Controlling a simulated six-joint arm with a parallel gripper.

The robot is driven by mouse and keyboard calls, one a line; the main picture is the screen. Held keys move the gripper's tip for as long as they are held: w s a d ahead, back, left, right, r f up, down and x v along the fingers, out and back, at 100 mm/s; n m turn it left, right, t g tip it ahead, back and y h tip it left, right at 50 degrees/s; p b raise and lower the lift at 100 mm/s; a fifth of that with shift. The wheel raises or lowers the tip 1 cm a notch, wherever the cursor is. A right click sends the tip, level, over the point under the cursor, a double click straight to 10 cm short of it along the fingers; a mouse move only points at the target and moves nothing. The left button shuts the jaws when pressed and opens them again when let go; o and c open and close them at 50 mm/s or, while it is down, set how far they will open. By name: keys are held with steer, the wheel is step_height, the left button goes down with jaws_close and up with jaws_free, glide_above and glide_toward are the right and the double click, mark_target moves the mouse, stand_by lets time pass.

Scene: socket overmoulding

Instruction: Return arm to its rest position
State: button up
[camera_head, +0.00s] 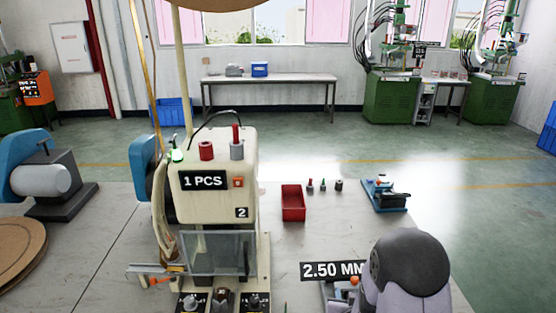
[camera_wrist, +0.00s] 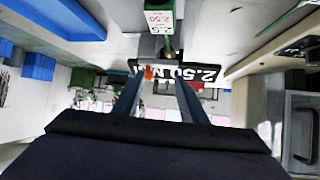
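My arm (camera_head: 410,275) shows at the lower right of the head view, its rounded dark joint low over the bench. My gripper is hidden there. In the wrist view, my gripper (camera_wrist: 158,92) shows as two dark fingers standing apart, with nothing held between them.
The moulding machine (camera_head: 212,165), reading "1 PCS", stands left of my arm. A red bin (camera_head: 293,203), several small parts (camera_head: 323,185) and a blue device (camera_head: 384,193) sit farther back. The bench (camera_head: 330,225) between them and the display is clear.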

steer(key=s+a+r+n+g, duration=0.1)
steer(key=s+a+g, duration=0.1)
steer(key=s, duration=0.6)
steer(key=s+a+r+g+y, duration=0.1)
steer(key=s+a+r+g, duration=0.1)
steer(key=s+g, duration=0.3)
steer(key=s+a+r+n+g+y, duration=0.1)
steer(key=s+a+r+g, duration=0.1)
steer(key=s, duration=1.1)
steer(key=shift+a+n+g, duration=0.3)
steer(key=shift+a+g, duration=0.25)
steer(key=shift+g, duration=0.65)
steer(key=shift+w+r, duration=0.1)
steer(key=n+t+y+b, duration=0.3)
steer(key=t+b, duration=0.7)
steer(key=t, duration=0.3)
glide_toward(357, 280)
steer(key=d+f+x, duration=0.1)
steer(key=x, duration=0.3)
steer(key=shift+a+r+y, duration=0.35)
steer(key=shift+r+y, duration=0.1)
steer(key=shift+y, duration=0.05)
steer(key=shift+x, duration=3.6)
